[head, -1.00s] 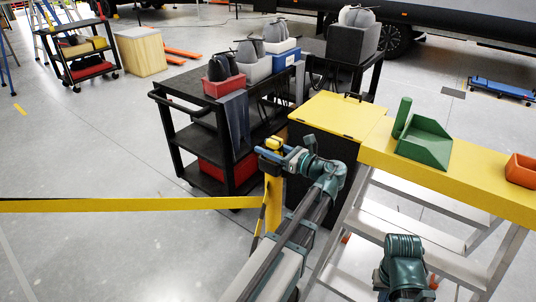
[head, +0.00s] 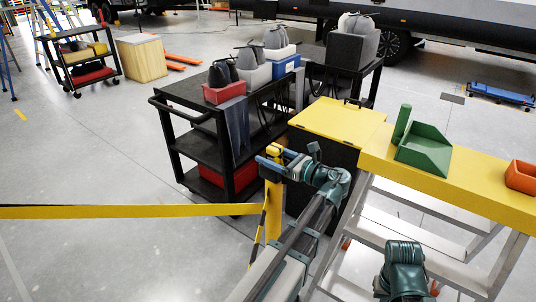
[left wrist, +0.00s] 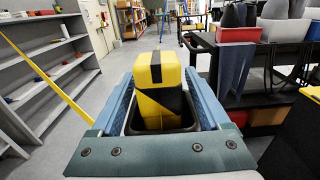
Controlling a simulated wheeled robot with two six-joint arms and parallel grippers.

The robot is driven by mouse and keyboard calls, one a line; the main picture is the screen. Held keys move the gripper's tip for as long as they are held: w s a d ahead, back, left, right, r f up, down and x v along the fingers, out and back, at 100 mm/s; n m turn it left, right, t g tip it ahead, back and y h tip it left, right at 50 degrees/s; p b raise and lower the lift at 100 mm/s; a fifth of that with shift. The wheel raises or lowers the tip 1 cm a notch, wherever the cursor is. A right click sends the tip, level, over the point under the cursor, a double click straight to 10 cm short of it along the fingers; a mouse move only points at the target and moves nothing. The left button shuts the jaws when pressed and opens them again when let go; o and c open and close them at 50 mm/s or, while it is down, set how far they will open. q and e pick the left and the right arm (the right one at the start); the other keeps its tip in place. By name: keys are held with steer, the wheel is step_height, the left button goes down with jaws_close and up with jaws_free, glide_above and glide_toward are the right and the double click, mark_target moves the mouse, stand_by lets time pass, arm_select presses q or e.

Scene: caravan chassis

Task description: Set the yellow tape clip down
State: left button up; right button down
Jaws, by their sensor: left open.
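The yellow tape clip (head: 274,150) shows as a small yellow block at my left gripper (head: 272,160) in the head view. In the left wrist view the clip (left wrist: 158,72) is a yellow block with black bands, upright between the two blue fingers of my left gripper (left wrist: 162,85). The fingers are open, with a gap at each side of it. Its lower part sits in a dark opening; what bears it there is hard to tell. A yellow post (head: 273,220) stands below the gripper. My right gripper is not in view.
A long yellow tape (head: 130,211) runs from the left edge to the post. A black cart (head: 180,140) with bins stands behind. A yellow-topped black box (head: 335,118) and a yellow bench (head: 460,180) with a green dustpan (head: 424,148) are to the right.

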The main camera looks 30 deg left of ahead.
arm_select(q)
steer(key=d, duration=1.1)
steer(key=shift+s, duration=0.4)
steer(key=shift+f, duration=0.1)
steer(key=s+d+f+n+h, duration=0.4)
steer(key=f+h, duration=0.1)
steer(key=f, duration=0.3)
steer(key=s+d+f+n+h, duration=0.4)
steer(key=f, duration=0.3)
steer(key=s+d+f+n+h, duration=0.3)
steer(key=s+d+h, duration=0.1)
steer(key=d, duration=0.2)
steer(key=s+d+f+n+g+h, duration=0.1)
steer(key=s+d+f+n+h, duration=0.2)
steer(key=d, duration=0.4)
steer(key=shift+s+f+n+h, duration=0.35)
steer(key=shift+n+h, duration=0.05)
steer(key=shift+n, duration=0.1)
steer(key=shift+r, duration=0.1)
step_height(320, 180, up, 10)
steer(key=p, duration=1)
